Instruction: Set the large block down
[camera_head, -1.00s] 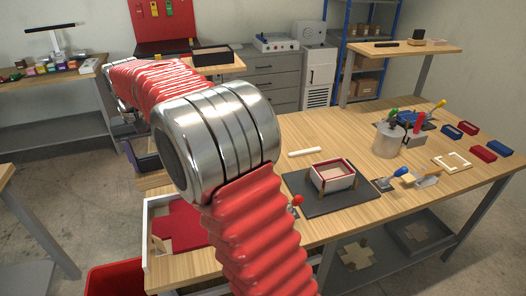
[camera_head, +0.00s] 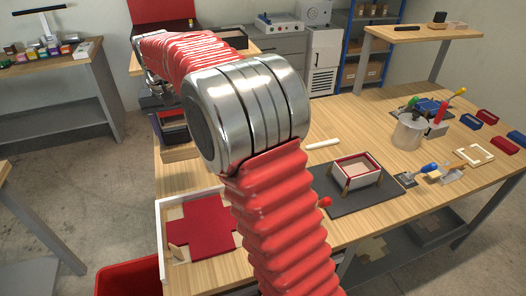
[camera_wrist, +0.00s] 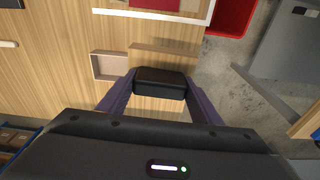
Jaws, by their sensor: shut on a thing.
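The large block (camera_wrist: 160,82) is a black block with rounded edges, in the middle of the wrist view. My gripper (camera_wrist: 161,88) has one dark purple finger on each side of it and is shut on it. Below it shows the wooden table top (camera_wrist: 60,75), with a wooden block or ledge (camera_wrist: 165,56) just beyond. I cannot tell whether the large block touches anything beneath it. In the head view my arm runs to the back left, and I cannot make out the fingers clearly there.
A white-edged tray with a red cross-shaped blank (camera_head: 200,226) lies at the table's front left, beside a red bin (camera_head: 130,277). A small pale open box (camera_wrist: 108,65) is left of the large block. A box on a dark mat (camera_head: 346,198) stands right of my arm.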

